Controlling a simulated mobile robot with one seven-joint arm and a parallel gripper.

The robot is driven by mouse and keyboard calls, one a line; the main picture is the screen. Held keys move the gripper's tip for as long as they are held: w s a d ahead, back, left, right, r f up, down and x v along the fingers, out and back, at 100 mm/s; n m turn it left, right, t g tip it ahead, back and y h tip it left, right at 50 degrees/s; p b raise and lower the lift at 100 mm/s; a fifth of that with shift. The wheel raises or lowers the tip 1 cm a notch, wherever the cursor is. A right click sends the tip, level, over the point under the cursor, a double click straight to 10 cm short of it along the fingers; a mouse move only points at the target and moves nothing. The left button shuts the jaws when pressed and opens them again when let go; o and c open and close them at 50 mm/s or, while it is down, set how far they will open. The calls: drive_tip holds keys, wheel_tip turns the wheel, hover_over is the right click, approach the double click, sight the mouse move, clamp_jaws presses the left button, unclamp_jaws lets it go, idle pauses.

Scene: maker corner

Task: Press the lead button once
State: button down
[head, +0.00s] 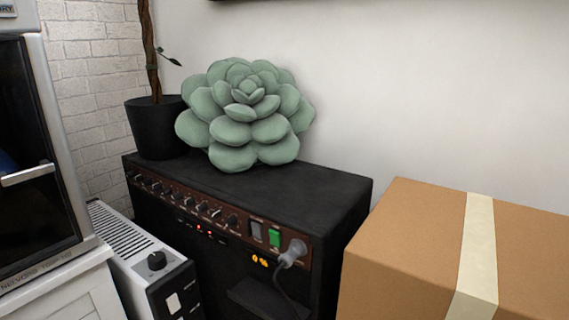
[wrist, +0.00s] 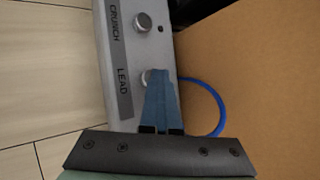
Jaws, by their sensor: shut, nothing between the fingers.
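In the wrist view, a grey pedal board (wrist: 127,60) carries two round metal buttons beside dark label strips reading CRUNCH and LEAD. The lead button (wrist: 143,77) sits beside the LEAD label (wrist: 124,92). My gripper (wrist: 159,73) is shut and empty, its blue fingers lying over the right part of the lead button and hiding some of it. I cannot tell whether the fingertips touch it. The crunch button (wrist: 142,22) is clear, farther up. The head view shows neither the pedal board nor my gripper.
A blue cable (wrist: 216,98) curves right of the fingers over a brown cardboard surface (wrist: 265,70). Pale wooden floor (wrist: 45,60) lies left. In the head view, a black amplifier (head: 335,190) carries a green succulent (head: 250,115); a cardboard box (head: 410,240) stands right of it.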

drive_tip(key=shift+r, duration=0.2)
wheel_tip(320, 180, up, 6)
drive_tip(key=p, duration=0.6)
drive_tip(key=shift+p, duration=0.4)
drive_tip(key=shift+s+f, duration=0.1)
drive_tip(key=shift+s, duration=0.05)
